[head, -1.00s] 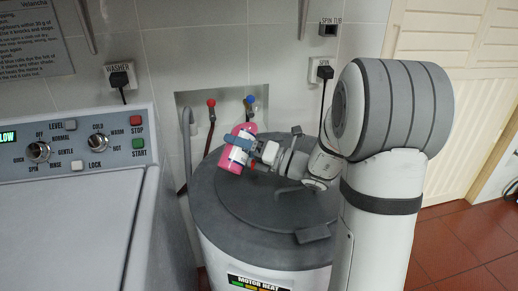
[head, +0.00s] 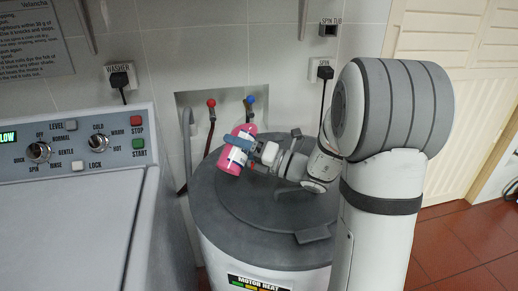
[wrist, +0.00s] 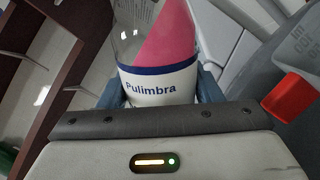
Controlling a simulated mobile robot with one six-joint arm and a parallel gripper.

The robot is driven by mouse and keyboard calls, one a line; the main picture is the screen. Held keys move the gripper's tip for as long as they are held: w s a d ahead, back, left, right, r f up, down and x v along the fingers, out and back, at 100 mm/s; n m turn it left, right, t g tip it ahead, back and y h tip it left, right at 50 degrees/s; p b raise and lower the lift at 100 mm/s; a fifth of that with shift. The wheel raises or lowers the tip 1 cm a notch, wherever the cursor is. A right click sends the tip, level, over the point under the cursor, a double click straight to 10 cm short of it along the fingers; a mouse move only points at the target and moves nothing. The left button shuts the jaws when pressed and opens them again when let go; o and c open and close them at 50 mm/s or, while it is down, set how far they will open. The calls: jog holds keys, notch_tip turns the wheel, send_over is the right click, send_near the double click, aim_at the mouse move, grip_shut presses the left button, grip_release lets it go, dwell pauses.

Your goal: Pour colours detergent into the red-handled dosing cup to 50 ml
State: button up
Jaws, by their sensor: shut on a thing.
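My gripper (head: 243,144) is shut on a pink detergent bottle (head: 238,160), holding it tilted above the grey tub lid in the head view. The label does not show whether this is the colours detergent. The dosing cup (wrist: 300,50) is at the right edge of the wrist view, with measure marks and a red handle (wrist: 282,103). It is partly cut off, and its fill level cannot be read. The bottle's mouth is out of the wrist view.
The round spin tub's grey lid (head: 270,225) lies below my gripper. A washer (head: 70,235) with a knob panel stands at the left. Taps with red and blue knobs (head: 211,103) are in a wall recess behind. Tiled floor is clear at the right.

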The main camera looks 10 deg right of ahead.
jog(key=shift+s+a+r+m+p, duration=0.25)
jog(key=shift+r+m+p, duration=0.2)
jog(key=shift+m, duration=0.45)
dwell(1.2)
jog(key=shift+s+a+f+m+t, duration=0.15)
jog(key=shift+f+m+t, duration=0.35)
jog(key=shift+m, duration=0.5)
dwell(1.5)
jog(key=shift+s+a+f+m+p, duration=0.15)
jog(key=shift+s+f+m+p, duration=0.15)
jog(key=shift+m+p, duration=0.9)
dwell(1.3)
jog(key=shift+t+h+p, duration=0.3)
jog(key=shift+p, duration=0.25)
dwell(0.3)
